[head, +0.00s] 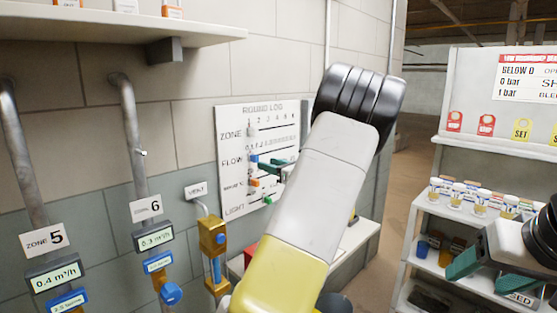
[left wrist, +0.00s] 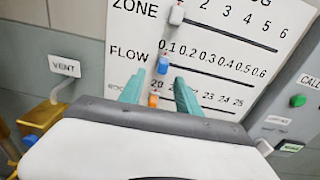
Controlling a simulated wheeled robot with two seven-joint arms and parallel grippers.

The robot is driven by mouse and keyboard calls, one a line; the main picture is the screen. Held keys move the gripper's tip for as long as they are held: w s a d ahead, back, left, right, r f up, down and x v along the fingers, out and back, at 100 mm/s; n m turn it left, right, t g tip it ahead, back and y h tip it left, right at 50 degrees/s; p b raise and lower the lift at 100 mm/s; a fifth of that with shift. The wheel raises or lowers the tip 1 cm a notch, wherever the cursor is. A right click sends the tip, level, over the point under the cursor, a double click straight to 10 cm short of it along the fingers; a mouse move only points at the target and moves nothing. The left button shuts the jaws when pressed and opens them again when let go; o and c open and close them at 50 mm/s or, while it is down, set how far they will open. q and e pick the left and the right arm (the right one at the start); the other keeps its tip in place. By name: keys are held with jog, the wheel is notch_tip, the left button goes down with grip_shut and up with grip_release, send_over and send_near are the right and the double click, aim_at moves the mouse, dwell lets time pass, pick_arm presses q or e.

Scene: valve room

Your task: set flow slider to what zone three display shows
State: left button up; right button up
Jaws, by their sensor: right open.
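The round log board (head: 290,118) hangs on the wall, partly hidden by my left arm. Its blue flow slider (left wrist: 163,65) sits at the low left end of the FLOW scale, near 0.1; it also shows in the head view (head: 253,158). My left gripper (left wrist: 160,82) is open, its teal fingertips on either side of and just below the blue slider; I cannot tell if they touch it. In the head view its fingers (head: 272,164) are at the board. My right gripper (head: 488,273) is open and empty at the right. No zone three display is in view.
The zone 5 display (head: 55,275) reads 0.4 m³/h and the zone 6 display (head: 154,238) reads 0.3 m³/h. A white zone slider (left wrist: 177,14) is above the flow slider, an orange slider (left wrist: 153,100) below. A shelf rack (head: 455,215) with jars stands right.

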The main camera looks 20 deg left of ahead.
aim_at(258, 159)
pick_arm(q)
jog(key=x, duration=0.7)
jog(key=shift+w+a+r, duration=0.1)
jog(key=shift+w+a, duration=0.1)
jog(key=shift+w, duration=0.15)
grip_shut()
dwell(1.1)
